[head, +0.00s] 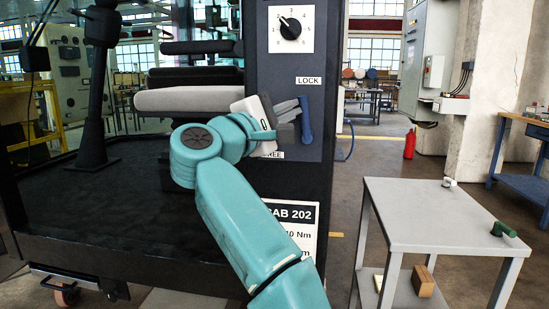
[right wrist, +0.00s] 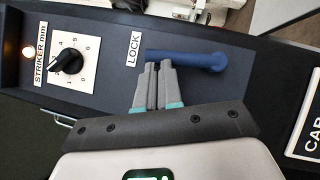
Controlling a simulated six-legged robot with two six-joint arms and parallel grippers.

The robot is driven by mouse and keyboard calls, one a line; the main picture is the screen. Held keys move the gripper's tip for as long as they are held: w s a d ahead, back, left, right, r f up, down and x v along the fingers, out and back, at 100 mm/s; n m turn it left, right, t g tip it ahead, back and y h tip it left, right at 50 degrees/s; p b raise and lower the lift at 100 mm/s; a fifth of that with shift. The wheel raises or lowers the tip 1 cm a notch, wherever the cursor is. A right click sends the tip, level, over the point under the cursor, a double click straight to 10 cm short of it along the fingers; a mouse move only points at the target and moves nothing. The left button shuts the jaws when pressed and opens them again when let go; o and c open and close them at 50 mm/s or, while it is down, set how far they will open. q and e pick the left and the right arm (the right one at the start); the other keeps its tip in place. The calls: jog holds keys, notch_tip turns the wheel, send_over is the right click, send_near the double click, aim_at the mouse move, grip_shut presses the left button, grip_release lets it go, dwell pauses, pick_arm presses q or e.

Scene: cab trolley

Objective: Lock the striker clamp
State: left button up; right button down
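The striker clamp lever (head: 306,122) is a blue handle on the dark panel, upright, with its upper end below the LOCK label (head: 308,81). In the right wrist view the lever (right wrist: 190,58) lies lengthwise, its narrow end beside the LOCK label (right wrist: 134,49). My right gripper (head: 298,108) is just left of the lever, fingers pointing at it. In the right wrist view its fingertips (right wrist: 157,64) are together and overlap the lever's near edge; I cannot tell whether they touch. Nothing shows between them. My left gripper is not in view.
A striker dial (head: 290,28) with a black knob sits above the lever. An amber lamp (right wrist: 27,51) glows beside it. A lower label (head: 272,155) is partly hidden by my gripper. A grey table (head: 420,212) with small parts stands right.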

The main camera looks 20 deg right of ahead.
jog(key=shift+s+d+r, duration=0.15)
jog(key=shift+d+r, duration=0.05)
jog(key=shift+d, duration=0.1)
jog(key=shift+r, duration=0.1)
dwell(0.3)
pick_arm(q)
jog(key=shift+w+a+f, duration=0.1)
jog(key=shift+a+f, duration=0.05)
